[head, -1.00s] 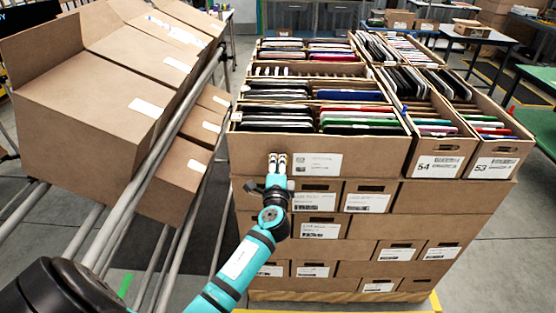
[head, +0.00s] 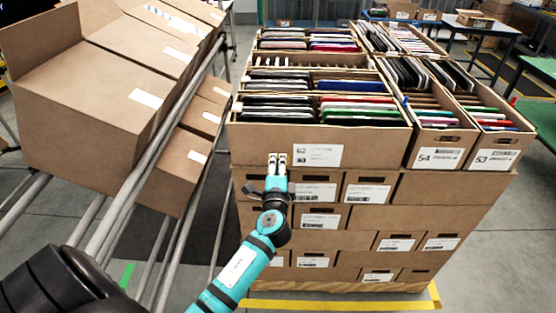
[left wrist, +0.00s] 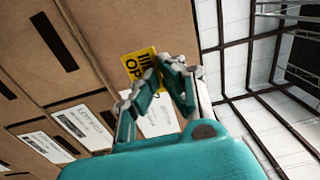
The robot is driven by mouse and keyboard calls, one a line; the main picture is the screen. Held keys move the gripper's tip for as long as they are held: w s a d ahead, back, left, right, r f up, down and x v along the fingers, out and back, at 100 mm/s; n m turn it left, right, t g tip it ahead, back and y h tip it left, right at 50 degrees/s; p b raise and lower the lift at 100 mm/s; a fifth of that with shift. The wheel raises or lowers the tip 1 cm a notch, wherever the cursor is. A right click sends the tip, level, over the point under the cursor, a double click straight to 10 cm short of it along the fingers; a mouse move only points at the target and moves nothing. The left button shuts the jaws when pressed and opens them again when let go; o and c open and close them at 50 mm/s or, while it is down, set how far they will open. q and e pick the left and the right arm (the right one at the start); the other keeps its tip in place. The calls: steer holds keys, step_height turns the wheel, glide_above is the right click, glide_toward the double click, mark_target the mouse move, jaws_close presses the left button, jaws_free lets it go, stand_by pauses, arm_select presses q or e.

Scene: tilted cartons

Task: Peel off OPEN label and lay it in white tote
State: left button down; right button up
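The yellow OPEN label (left wrist: 139,66) is on a brown carton face in the left wrist view, with only "OP" readable and the rest behind my fingers. My left gripper (left wrist: 164,69) is right at it, its two fingers a little apart with a narrow gap. I cannot tell whether the tips touch the label. In the head view my left gripper (head: 277,158) is in front of the top front carton (head: 255,150), left of its white label, and the OPEN label is hidden there. My right gripper and the white tote are not in view.
Stacked cartons (head: 415,210) hold files in the open top ones. A tilted rack with closed cartons (head: 85,80) and grey rails (head: 150,160) stands close on the left. Tables (head: 480,35) are at the back right. Floor at right is clear.

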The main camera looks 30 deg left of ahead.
arm_select(q)
steer(key=shift+v, duration=1.1)
